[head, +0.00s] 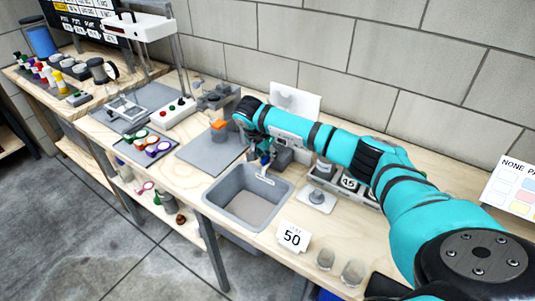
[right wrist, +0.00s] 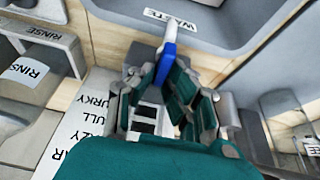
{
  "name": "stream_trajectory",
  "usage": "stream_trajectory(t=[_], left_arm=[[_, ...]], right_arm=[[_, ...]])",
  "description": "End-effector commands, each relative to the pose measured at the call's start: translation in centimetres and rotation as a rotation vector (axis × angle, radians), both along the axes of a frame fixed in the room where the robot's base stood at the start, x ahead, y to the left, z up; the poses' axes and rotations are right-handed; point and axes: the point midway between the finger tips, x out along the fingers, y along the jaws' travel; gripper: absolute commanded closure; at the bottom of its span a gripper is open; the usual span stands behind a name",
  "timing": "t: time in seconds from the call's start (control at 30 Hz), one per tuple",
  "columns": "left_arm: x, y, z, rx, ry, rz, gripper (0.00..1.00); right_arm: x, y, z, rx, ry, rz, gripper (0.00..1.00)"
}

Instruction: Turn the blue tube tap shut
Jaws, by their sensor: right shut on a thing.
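The blue tube tap (right wrist: 166,64) shows in the right wrist view as a narrow blue lever beside a pale spout at the edge of the grey waste basin (right wrist: 225,37). My right gripper (right wrist: 165,90) has its dark green fingers closed around the lever. In the head view my right gripper (head: 264,157) is at the back rim of the basin (head: 213,203), and its arm hides most of the tap. Whether the tap is open or shut cannot be told. My left gripper is not in view.
A card marked 50 (head: 293,236) and two clear cups (head: 325,259) stand right of the basin. A grey mat (head: 207,152) lies to its left, with a tray of coloured discs (head: 147,147) beyond. A block wall (head: 320,50) backs the bench.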

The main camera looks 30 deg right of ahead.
Motion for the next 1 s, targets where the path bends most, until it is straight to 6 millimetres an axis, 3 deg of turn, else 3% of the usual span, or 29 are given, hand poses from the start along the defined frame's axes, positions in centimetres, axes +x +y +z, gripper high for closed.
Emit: stream_trajectory(t=[0.37, 1.0], left_arm=[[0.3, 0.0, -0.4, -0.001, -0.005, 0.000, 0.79], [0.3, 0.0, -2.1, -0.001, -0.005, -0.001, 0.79]], right_arm=[[0.0, -0.1, 0.0, -0.002, -0.001, -0.107, 1.00], [-0.2, -0.1, 0.0, -0.002, -0.002, -0.682, 1.00]])
